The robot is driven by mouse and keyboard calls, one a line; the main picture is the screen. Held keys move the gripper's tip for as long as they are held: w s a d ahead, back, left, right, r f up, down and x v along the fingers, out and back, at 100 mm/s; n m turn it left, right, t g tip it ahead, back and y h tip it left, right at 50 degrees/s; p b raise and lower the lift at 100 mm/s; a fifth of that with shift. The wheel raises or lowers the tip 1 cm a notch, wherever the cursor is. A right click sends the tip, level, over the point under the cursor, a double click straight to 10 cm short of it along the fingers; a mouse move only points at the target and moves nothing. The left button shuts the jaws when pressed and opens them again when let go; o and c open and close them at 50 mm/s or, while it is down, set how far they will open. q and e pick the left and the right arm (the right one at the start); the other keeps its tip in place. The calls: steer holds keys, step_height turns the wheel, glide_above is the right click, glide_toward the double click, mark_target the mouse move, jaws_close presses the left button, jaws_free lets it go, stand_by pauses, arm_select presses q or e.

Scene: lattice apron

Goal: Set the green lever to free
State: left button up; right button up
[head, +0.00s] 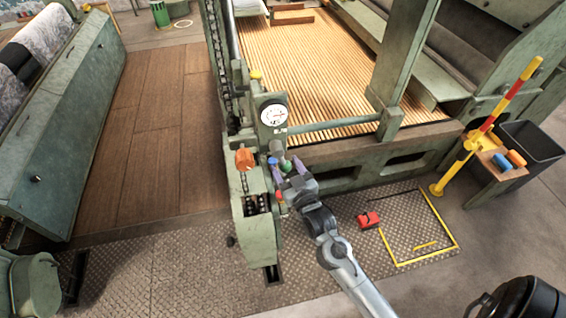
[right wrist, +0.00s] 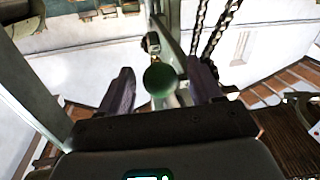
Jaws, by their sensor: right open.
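The green lever's round knob (head: 287,167) shows beside the control post in the head view. It also shows as a dark green ball (right wrist: 160,80) in the right wrist view, with its stem running up behind it. My right gripper (head: 285,168) is open, with one purple-grey finger on each side of the knob. In the right wrist view the fingers (right wrist: 160,88) stand apart from the ball, with a gap on both sides. Any lever markings are too small to read. My left gripper is not in view.
A white dial (head: 273,115) and an orange knob (head: 244,159) sit on the green post close to my right gripper. A red object (head: 369,220) lies on the metal floor plate. A yellow-red barrier post (head: 490,125) stands at the right.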

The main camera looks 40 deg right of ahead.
steer(key=shift+x, duration=1.3)
jaws_close()
